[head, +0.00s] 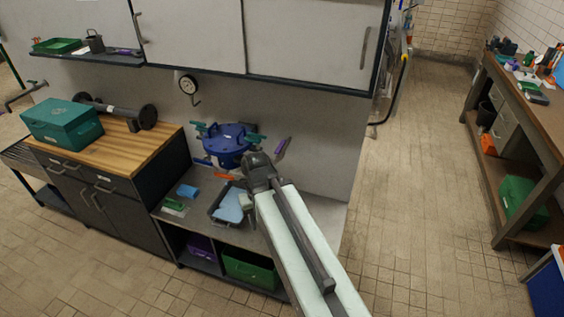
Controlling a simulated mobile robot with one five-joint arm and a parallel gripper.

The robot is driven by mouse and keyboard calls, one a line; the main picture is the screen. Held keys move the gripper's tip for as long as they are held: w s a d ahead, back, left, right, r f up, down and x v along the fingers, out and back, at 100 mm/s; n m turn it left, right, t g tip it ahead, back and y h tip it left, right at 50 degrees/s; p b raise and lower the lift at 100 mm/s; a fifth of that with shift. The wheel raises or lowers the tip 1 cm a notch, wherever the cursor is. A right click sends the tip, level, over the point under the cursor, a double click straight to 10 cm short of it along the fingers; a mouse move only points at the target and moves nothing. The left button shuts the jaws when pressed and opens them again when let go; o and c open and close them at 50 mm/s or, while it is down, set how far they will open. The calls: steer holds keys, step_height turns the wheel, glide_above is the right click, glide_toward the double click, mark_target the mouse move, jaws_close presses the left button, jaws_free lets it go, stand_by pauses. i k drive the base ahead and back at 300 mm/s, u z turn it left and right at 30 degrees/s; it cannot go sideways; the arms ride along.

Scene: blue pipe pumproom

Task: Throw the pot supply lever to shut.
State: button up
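A round blue pot (228,143) with a lidded top and green handles stands at the back of the low grey counter, against the wall. An orange bar (226,176) shows low at its front. A purple lever-like piece (283,148) sticks up at a tilt to the right of my gripper. I cannot tell which of these is the pot supply lever. My gripper (252,160) reaches in from the lower right and overlaps the pot's right side in the picture. Its fingers are dark and small, seen from behind; I cannot tell whether they touch anything.
A grey tray with a light-blue sheet (229,206) and a blue block (188,191) lie on the counter (180,220). A green toolbox (62,124) stands on the wooden worktop at left. A pressure gauge (187,84) hangs above.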

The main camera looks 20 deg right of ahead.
mark_target(277, 150)
steer(key=k, duration=0.5)
steer(key=z, duration=0.3)
steer(key=i, duration=1)
steer(key=k, duration=0.55)
steer(key=u, duration=0.95)
steer(key=i, duration=0.9)
steer(key=z, duration=0.1)
